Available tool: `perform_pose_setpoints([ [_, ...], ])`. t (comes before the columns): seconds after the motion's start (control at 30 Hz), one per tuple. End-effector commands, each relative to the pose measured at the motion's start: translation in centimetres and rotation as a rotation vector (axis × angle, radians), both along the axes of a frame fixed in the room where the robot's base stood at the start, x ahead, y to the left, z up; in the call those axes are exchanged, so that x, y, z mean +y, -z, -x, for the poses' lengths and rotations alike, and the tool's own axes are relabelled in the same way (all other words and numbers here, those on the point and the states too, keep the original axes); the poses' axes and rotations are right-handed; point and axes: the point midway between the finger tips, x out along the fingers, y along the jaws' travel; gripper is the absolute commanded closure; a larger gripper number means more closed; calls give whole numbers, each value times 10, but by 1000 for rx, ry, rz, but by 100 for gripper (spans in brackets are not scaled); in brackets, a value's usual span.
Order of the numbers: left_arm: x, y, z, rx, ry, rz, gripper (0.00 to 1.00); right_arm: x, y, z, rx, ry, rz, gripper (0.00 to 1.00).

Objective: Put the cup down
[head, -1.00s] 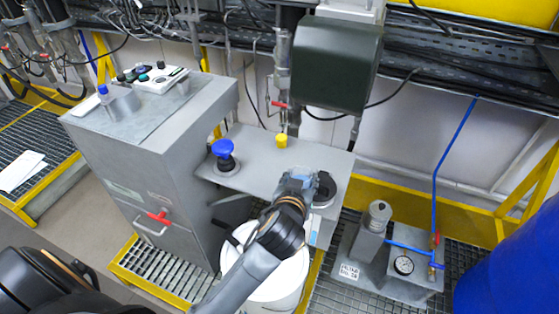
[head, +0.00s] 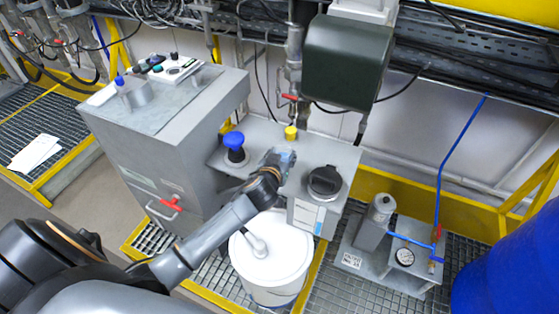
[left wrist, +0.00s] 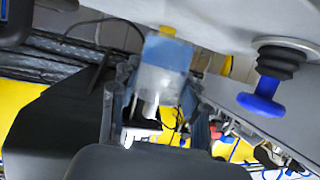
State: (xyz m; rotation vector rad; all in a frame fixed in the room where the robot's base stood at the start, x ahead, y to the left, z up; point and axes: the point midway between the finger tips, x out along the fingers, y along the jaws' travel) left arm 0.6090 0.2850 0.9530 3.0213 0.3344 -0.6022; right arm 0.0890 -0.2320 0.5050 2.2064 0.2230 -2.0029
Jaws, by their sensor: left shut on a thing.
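My left gripper (head: 276,160) is shut on the cup (head: 288,156), a small pale, translucent thing with some light blue, mostly hidden by the fingers in the head view. It is at the grey metal shelf (head: 262,133), between the blue knob and the black round cap. In the left wrist view the cup (left wrist: 162,78) sits between the two fingers of my gripper (left wrist: 155,110), whitish and see-through with a blue band. I cannot tell whether the cup touches the shelf. My right gripper is not in view.
A blue mushroom knob (head: 234,142), a yellow knob (head: 291,133) and a black round cap (head: 325,181) stand on the shelf around the gripper. A white drum (head: 272,262) is below. A dark green box (head: 345,62) hangs above. A gauge unit (head: 401,258) stands at right.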

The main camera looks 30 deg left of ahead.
Motion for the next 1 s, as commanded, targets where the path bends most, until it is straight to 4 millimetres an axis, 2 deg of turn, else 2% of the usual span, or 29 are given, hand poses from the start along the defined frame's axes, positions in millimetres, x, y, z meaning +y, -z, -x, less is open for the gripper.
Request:
perform_pose_setpoints([
  [0.23, 13, 17, -4, 2, 1, -1, 86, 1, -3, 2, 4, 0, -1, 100],
  [0.43, 11, 41, -4, 0, 1, -1, 86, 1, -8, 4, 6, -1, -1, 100],
  [0.83, 10, 49, -4, -1, 2, 1, 86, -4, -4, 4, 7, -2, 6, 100],
  [0.87, 10, 48, -4, -1, 2, 0, 50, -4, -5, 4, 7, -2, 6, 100],
  [0.93, 10, 47, -4, 0, 2, 0, 36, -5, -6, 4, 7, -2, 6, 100],
  [0.97, 10, 47, -4, 0, 2, 0, 31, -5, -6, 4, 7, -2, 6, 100],
  [1.0, 10, 47, -4, 0, 2, 0, 31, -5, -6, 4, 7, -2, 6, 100],
])
